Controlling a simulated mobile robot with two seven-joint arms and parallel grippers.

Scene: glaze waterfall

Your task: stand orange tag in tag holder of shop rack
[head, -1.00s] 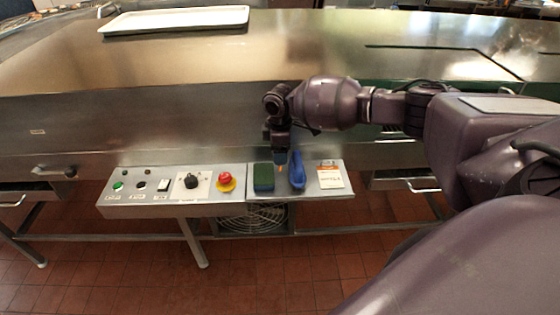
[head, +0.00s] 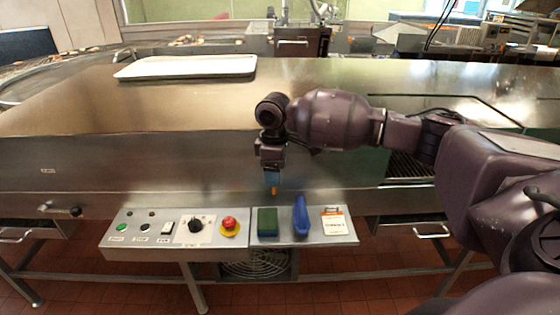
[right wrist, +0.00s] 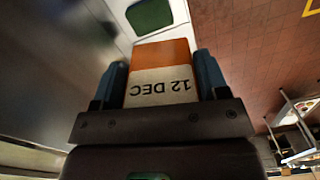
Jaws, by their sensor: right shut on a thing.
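The orange tag (right wrist: 160,88) is an orange and white card that reads "12 DEC", upside down in the right wrist view. My right gripper (head: 272,181) is shut on it, with one blue finger on each side. In the head view the tag's orange end (head: 274,190) shows just below the fingertips. It hangs above the shelf at the right of the control panel, apart from it. My left gripper is out of view.
The shelf (head: 285,238) holds a green block (head: 267,222), a blue object (head: 300,217) and a white card with an orange band (head: 334,224). The control panel (head: 150,228) has a red button (head: 229,223). A white tray (head: 187,67) lies on the broad steel counter, otherwise mostly clear.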

